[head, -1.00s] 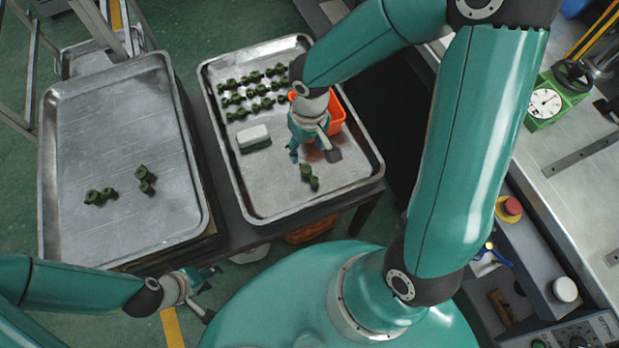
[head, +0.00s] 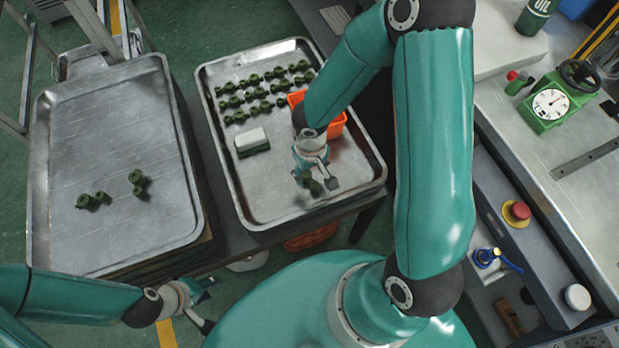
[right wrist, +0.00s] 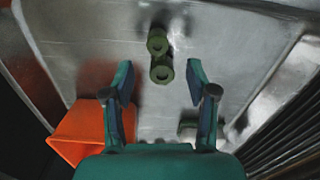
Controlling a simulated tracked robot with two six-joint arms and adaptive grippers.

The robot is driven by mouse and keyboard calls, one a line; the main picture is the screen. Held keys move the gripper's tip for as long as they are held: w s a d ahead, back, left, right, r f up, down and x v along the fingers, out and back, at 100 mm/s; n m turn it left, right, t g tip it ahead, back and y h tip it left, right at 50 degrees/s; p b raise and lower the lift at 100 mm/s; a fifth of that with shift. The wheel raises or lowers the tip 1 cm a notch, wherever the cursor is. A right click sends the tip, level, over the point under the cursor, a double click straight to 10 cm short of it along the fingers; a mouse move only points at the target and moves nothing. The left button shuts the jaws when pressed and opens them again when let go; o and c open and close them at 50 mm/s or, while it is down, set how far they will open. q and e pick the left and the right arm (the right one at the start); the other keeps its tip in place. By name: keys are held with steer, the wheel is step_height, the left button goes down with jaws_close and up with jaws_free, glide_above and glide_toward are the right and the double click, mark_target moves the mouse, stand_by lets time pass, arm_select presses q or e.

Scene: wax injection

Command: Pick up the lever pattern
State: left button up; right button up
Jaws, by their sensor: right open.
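A dark green lever pattern (right wrist: 160,58) with two round bosses lies on the bare part of the right-hand tray (head: 245,205). In the head view the pattern (head: 313,187) is partly hidden by my right gripper (head: 318,179). In the right wrist view, my right gripper (right wrist: 160,82) is open, one finger on each side of the pattern's near end. The fingers appear apart from it. The far boss lies beyond the fingertips. My left gripper (head: 206,304) is open and empty near the left tray's front edge.
Several green patterns (head: 262,90) stand in rows at the tray's back. An orange bin (head: 337,124) and a white-and-green block (head: 252,142) flank the right gripper. The left tray (head: 110,240) holds a few green patterns. A machine bench (head: 560,190) stands right.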

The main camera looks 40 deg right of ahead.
mark_target(310, 181)
step_height(310, 181, down, 4)
steer(key=shift+w+r+b, duration=0.1)
steer(key=shift+w+b, duration=0.05)
steer(key=shift+b, duration=0.25)
steer(key=shift+a, duration=0.1)
steer(key=c, duration=1)
steer(key=shift+c, duration=0.2)
